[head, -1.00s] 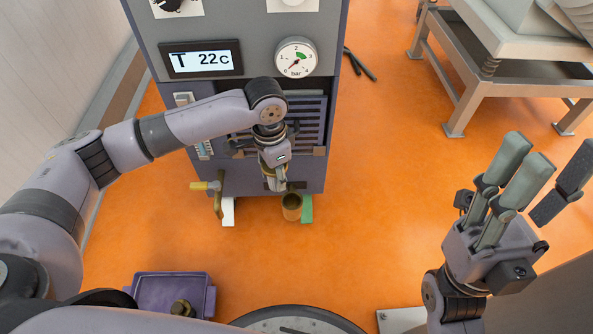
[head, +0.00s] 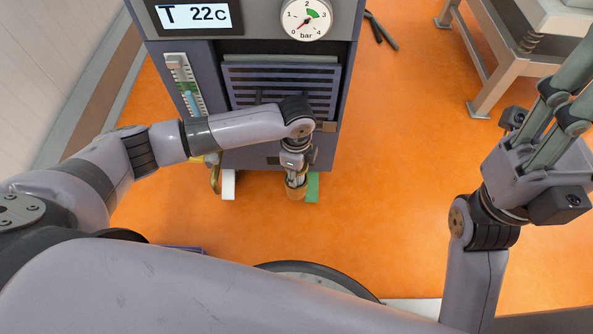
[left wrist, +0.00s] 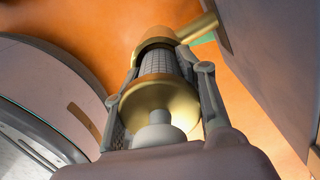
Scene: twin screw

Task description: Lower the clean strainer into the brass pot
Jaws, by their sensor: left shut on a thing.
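The strainer (left wrist: 158,64) is a grey mesh cylinder with a wide brass flange and a pale grey knob. My left gripper (head: 295,171) is shut on it, its fingers on both sides of the mesh and flange in the left wrist view. The brass pot (head: 296,192) stands on the floor side of the machine's front, directly under my left gripper. Its rim (left wrist: 154,42) shows at the mesh's far end. How deep the mesh sits in it is hidden. My right gripper (head: 570,100) is empty at the right edge, fingers apart, tips out of frame.
The grey machine (head: 262,145) with display and pressure gauge (head: 306,17) stands just behind the pot. A brass pipe (left wrist: 200,28) runs beside the pot. A brass tap (head: 214,176) is to the left. Orange floor (head: 390,190) is clear to the right.

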